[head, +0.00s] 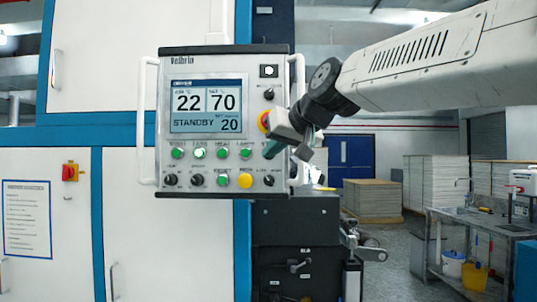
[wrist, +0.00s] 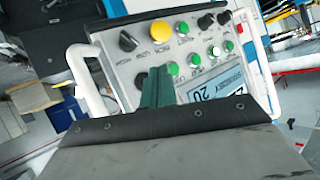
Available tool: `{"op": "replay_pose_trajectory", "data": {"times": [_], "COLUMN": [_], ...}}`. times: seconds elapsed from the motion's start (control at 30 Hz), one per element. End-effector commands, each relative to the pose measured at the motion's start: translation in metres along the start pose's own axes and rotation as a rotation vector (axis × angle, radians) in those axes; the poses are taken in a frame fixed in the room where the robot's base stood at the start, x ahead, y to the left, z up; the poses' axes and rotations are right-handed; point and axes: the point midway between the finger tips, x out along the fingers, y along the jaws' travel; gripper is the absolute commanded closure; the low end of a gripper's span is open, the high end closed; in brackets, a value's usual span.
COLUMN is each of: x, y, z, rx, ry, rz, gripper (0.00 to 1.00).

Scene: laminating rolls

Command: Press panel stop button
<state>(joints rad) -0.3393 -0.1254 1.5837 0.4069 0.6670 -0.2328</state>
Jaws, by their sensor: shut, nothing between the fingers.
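The control panel (head: 210,125) is a grey box with a lit screen reading STANDBY; it also shows upside down in the wrist view (wrist: 120,65). Its upper button row has several green buttons. At that row's right end, under a partly hidden label starting "ST", the spot is covered by my gripper (head: 270,152) in the head view. In the wrist view, a dark round button (wrist: 140,81) shows there, partly behind my gripper's green fingers (wrist: 156,90). The fingers are shut and empty, close to the panel; contact cannot be told. A red-and-yellow button (head: 262,122) is partly hidden behind my gripper.
Below the row are black knobs, a green button (head: 223,180) and a yellow button (head: 245,181). White handles (head: 143,120) flank the panel. A blue-and-white machine stands behind it. Stacked sheets (head: 373,198) and a bench (head: 475,217) are at right.

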Motion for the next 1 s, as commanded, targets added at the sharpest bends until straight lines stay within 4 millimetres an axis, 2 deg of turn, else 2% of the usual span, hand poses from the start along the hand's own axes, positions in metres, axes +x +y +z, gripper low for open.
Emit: {"op": "replay_pose_trajectory", "data": {"times": [0.27,1.0], "x": [-0.0132,-0.0134], "y": [-0.0102,-0.0100], "z": [0.0100,0.0100], "rx": [0.000,0.003], "ry": [0.000,0.000], "rz": [-0.001,-0.001], "gripper": [1.00,1.00]}}
